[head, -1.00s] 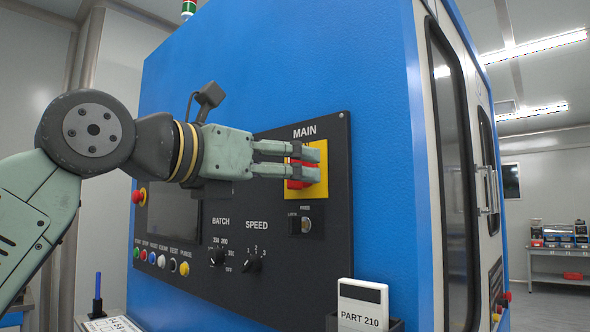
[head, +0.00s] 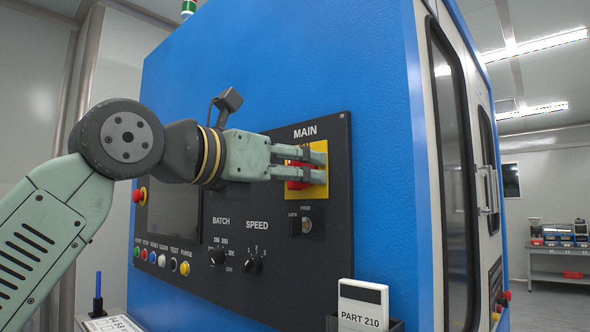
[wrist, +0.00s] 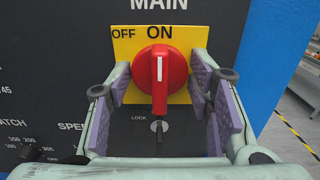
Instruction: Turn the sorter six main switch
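The main switch is a red rotary knob (wrist: 160,72) on a yellow plate (wrist: 199,40) marked OFF and ON. It also shows in the head view (head: 298,184), partly hidden by my fingers, on the yellow plate (head: 320,190). The knob's white line stands upright below the word ON. My gripper (head: 316,166) is at the switch. In the wrist view my gripper (wrist: 161,82) is open, with one purple-padded finger on each side of the knob. A gap shows between the knob and each finger.
The black panel (head: 336,228) carries a small lock switch (head: 306,225) below the main switch, BATCH and SPEED dials (head: 254,264), and a row of buttons (head: 161,261). A holder with a PART 210 card (head: 362,303) sticks out lower right.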

